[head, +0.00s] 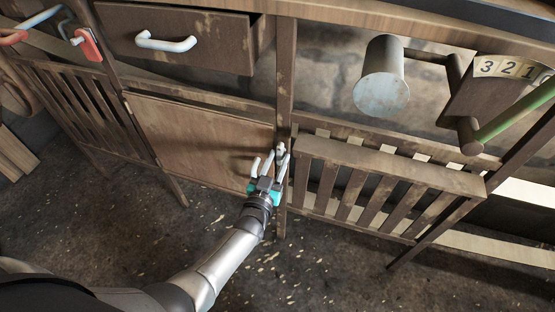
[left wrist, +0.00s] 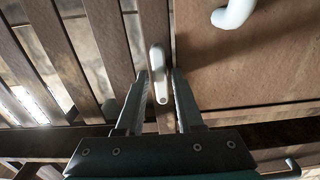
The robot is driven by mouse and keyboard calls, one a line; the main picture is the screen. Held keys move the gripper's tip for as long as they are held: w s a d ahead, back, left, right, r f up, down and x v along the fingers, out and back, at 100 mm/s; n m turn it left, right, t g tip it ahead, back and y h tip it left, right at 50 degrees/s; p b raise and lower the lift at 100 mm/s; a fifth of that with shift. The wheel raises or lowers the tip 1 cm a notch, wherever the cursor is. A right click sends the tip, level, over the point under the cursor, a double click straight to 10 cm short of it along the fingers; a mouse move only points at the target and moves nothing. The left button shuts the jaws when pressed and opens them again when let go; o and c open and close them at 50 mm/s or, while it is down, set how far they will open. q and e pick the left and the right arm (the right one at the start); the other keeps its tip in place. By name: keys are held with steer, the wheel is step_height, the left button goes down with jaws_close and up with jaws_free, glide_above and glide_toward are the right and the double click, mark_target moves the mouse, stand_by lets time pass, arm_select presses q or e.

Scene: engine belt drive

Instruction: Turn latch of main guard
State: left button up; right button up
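The main guard (head: 375,172) is a slatted wooden gate at the right of the head view, upright in its frame. Its slats (left wrist: 88,50) fill the left of the left wrist view. The latch (left wrist: 158,62) is a small pale lever on the wooden post beside the guard, lying roughly along the post. My left gripper (head: 277,158) is at this post. In the left wrist view its fingers (left wrist: 161,78) are open, one on each side of the latch, with visible gaps. Finger contact with the latch cannot be seen. My right gripper is not in view.
A plain wooden door (head: 205,140) is left of the post; its white handle (left wrist: 235,12) is close to my left gripper. A drawer (head: 180,35) is above. A metal cylinder (head: 383,80) and a numbered dial (head: 505,68) are above the guard. The floor in front is clear.

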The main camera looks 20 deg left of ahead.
arm_select(q)
steer(key=shift+o, duration=1)
steer(key=shift+s, duration=0.25)
steer(key=s+p, duration=0.4)
steer(key=s, duration=1)
steer(key=shift+s+a, duration=0.25)
steer(key=shift+s, duration=0.1)
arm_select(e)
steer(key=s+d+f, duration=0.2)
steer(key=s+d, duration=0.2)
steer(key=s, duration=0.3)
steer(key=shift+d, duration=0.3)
